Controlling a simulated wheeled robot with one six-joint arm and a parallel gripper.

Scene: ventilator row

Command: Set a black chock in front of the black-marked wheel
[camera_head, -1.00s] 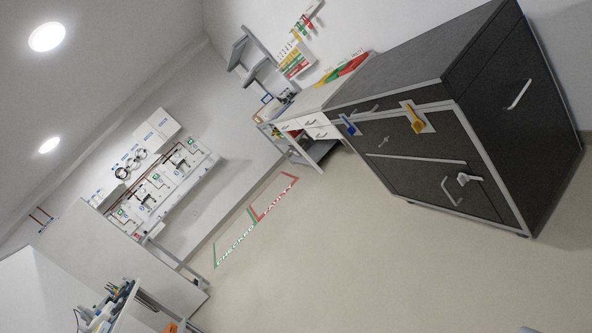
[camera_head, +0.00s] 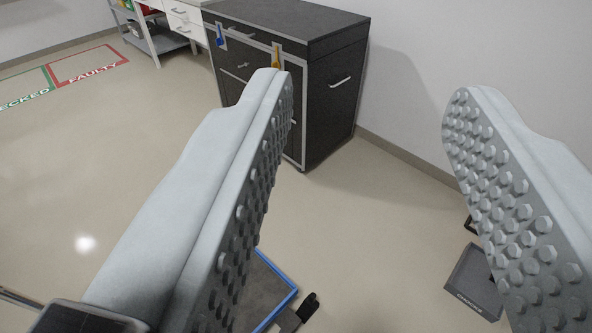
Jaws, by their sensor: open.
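My gripper (camera_head: 367,88) is open and empty, its two grey studded fingers wide apart in the foreground. A dark grey box (camera_head: 472,283) with small lettering, perhaps "CHOCKS", is on the floor at the lower right, partly behind the right finger. Small black parts show near its upper edge, mostly hidden. A small black piece (camera_head: 308,306) is at the bottom centre, beside a dark blue-edged surface (camera_head: 268,285); I cannot tell if it is a chock. No black-marked wheel can be made out.
A dark cabinet (camera_head: 330,85) with blue and yellow tags stands at the back centre, left of the wall. A white drawer bench (camera_head: 185,22) is beyond it. Floor markings reading "FAULTY" (camera_head: 92,72) and "CHECKED" lie at the far left. The left floor is open.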

